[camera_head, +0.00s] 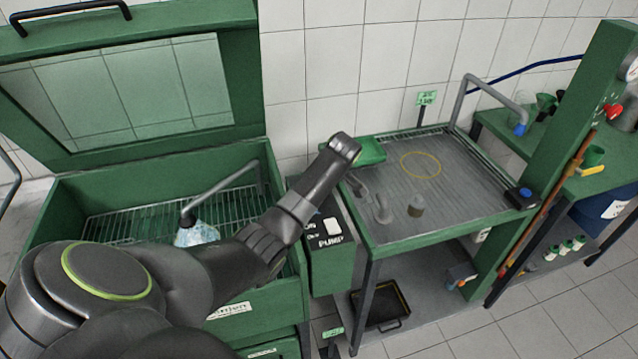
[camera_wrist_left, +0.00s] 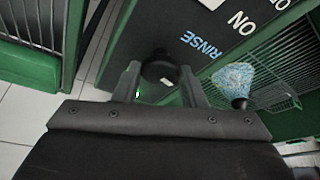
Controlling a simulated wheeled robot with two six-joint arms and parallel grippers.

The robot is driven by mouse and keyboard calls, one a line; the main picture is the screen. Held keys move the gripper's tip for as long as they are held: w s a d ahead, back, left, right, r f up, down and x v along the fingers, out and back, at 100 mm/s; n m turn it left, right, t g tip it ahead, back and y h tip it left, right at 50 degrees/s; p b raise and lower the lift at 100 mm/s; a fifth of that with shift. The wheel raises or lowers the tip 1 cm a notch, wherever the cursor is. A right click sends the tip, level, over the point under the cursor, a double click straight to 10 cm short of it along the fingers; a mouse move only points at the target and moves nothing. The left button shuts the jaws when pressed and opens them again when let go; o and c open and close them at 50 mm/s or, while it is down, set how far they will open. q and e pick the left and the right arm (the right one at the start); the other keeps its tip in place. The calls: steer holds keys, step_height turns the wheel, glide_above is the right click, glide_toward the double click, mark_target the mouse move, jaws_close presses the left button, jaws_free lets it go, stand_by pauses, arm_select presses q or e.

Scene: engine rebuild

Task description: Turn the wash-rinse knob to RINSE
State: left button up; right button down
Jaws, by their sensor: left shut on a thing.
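The dark round knob (camera_wrist_left: 160,66) sits between the two fingers of my left gripper (camera_wrist_left: 161,80) in the left wrist view, and the gripper is shut on it. The knob is on the dark control panel (camera_wrist_left: 135,38), beside the blue RINSE label (camera_wrist_left: 199,45). The WASH label does not show, and I cannot tell which setting the knob points to. In the head view my left arm reaches over the pump box (camera_head: 331,262) and hides the knob and the fingertips. My right gripper is not in view.
Left of the pump box is the open green washer (camera_head: 262,310), with a spout (camera_head: 225,187) and a blue-white spray (camera_head: 196,233) over its rack.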

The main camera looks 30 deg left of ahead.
arm_select(q)
steer(key=shift+w+r+n+g, duration=0.15)
steer(key=shift+n+g, duration=0.25)
steer(key=shift+n, duration=0.6)
steer(key=shift+n+g+p, duration=0.3)
steer(key=shift+n, duration=0.6)
steer(key=shift+w+n+g+b, duration=0.15)
steer(key=shift+n+g, duration=0.2)
steer(key=shift+n, duration=0.55)
steer(key=shift+n+g+b, duration=0.15)
steer(key=shift+n+g, duration=0.2)
steer(key=shift+n, duration=0.55)
steer(key=o, duration=1)
steer(key=p+v, duration=0.2)
steer(key=v, duration=0.6)
steer(key=p+v, duration=0.3)
steer(key=v, duration=0.6)
steer(key=shift+w+a+r+p, duration=0.1)
steer(key=shift+w+a+p, duration=0.1)
steer(key=shift+p, duration=0.15)
